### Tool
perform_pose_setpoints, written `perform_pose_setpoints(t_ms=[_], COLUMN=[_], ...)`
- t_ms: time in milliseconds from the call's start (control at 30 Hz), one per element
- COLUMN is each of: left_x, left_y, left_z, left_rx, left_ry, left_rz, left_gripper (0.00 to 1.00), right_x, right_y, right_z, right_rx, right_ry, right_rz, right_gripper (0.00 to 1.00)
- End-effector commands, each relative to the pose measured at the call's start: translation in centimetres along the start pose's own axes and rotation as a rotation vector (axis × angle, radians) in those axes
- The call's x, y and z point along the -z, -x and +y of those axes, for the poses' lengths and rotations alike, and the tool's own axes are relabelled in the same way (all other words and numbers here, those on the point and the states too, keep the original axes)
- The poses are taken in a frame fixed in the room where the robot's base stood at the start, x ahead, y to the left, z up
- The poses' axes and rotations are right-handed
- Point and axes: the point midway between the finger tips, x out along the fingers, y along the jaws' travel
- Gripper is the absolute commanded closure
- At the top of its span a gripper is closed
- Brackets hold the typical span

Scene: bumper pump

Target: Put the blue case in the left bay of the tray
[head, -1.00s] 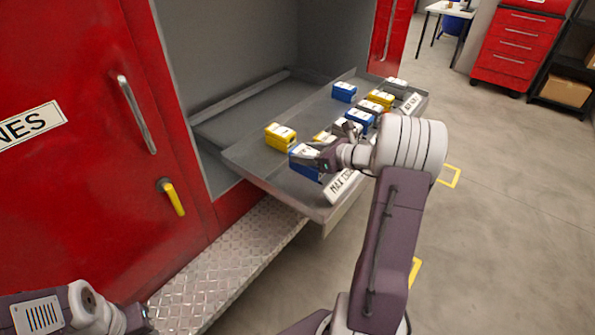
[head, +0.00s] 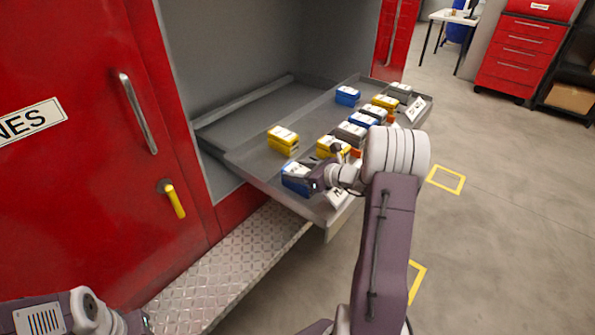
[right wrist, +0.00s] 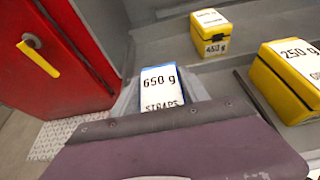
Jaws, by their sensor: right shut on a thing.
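The blue case (head: 294,178), with a white top label, is at the near left end of the pulled-out grey tray (head: 240,164). My right gripper (head: 312,178) is shut on it from the right. In the right wrist view the blue case (right wrist: 162,90) shows its label "650 g STRAPS", and my gripper's body hides its lower part. I cannot tell whether its underside touches the tray floor. My left gripper (head: 143,322) shows only partly at the bottom left, away from the tray; its jaws are not clear.
A yellow case (head: 283,138) stands behind the blue case. Another yellow case (head: 330,146) and several grey, blue and yellow cases fill the tray's right part. A red door with a yellow handle (head: 174,200) is at left. A tread-plate step (head: 235,265) lies below the tray.

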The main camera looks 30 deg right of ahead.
Motion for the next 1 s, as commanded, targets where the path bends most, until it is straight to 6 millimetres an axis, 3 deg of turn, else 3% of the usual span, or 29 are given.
perform_pose_setpoints(t_ms=[33, 67, 100, 500, 800, 1000], left_x=[0.0, 0.0, 0.0, 0.0, 0.1, 0.2], left_y=[-0.3, -0.2, -0.1, 0.4, 1.2, 1.6], left_z=[0.0, 0.0, 0.0, 0.0, 0.0, 0.0], left_rx=[0.0, 0.0, 0.0, 0.0, 0.0, 0.0], left_ry=[0.0, 0.0, 0.0, 0.0, 0.0, 0.0], left_rz=[0.0, 0.0, 0.0, 0.0, 0.0, 0.0], left_gripper=[0.64, 0.64, 0.64, 0.64, 0.64, 0.64], right_x=[0.2, 0.2, 0.1, -0.3, -0.3, -0.3], right_y=[-0.1, -0.1, -0.1, 0.6, 8.1, 11.4], right_z=[0.0, 0.0, 0.0, -0.1, -0.1, -0.1], right_rx=[0.0, 0.0, 0.0, 0.002, 0.006, 0.003], right_ry=[0.001, 0.0, 0.0, 0.0, -0.003, -0.002], right_rz=[-0.003, 0.0, 0.0, 0.0, 0.0, 0.0], right_gripper=[1.0, 0.39, 0.28, 0.26, 0.26, 0.26])
